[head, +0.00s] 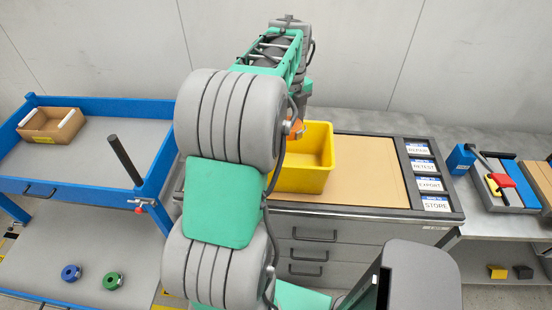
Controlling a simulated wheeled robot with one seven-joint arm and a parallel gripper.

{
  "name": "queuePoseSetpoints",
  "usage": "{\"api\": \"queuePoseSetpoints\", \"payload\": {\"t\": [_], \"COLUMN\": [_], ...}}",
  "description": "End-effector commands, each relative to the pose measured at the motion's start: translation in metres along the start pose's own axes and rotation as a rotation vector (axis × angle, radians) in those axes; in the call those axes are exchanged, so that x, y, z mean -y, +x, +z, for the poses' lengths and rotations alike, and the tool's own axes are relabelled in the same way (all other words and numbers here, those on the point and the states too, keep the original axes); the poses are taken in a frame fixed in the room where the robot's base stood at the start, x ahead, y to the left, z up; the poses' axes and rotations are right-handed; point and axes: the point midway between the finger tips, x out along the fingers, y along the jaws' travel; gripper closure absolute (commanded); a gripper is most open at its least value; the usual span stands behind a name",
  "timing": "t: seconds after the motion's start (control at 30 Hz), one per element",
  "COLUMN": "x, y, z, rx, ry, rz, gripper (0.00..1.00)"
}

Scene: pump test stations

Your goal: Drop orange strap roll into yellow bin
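The yellow bin (318,180) stands on the left part of the workbench, its open top facing up. My arm covers its left side. A small orange patch (296,129) shows at the bin's upper left, right beside my arm. It may be part of the orange strap roll, but most of it is hidden. My gripper is at the far end of the arm, around the bin's left side. My own arm links hide its fingers, so I cannot see whether they hold the orange thing.
The workbench has a tan board (370,172) and a label strip (425,175) right of the bin. A blue cart (85,150) at left carries a cardboard box (50,128); blue (71,272) and green (113,281) rolls lie on its lower shelf. A side table (500,228) holds tools at right.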

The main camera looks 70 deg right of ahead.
Motion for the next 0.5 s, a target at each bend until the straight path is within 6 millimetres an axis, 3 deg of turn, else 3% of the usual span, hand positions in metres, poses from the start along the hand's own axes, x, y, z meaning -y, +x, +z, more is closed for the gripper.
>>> {"api": "queuePoseSetpoints", "payload": {"t": [0.33, 0.5], "x": [0.001, 0.001], "y": [0.048, 0.059], "z": [-0.002, -0.002], "rx": [0.000, 0.000], "ry": [0.003, 0.003], "rz": [0.000, 0.000], "gripper": [0.82, 0.82]}}
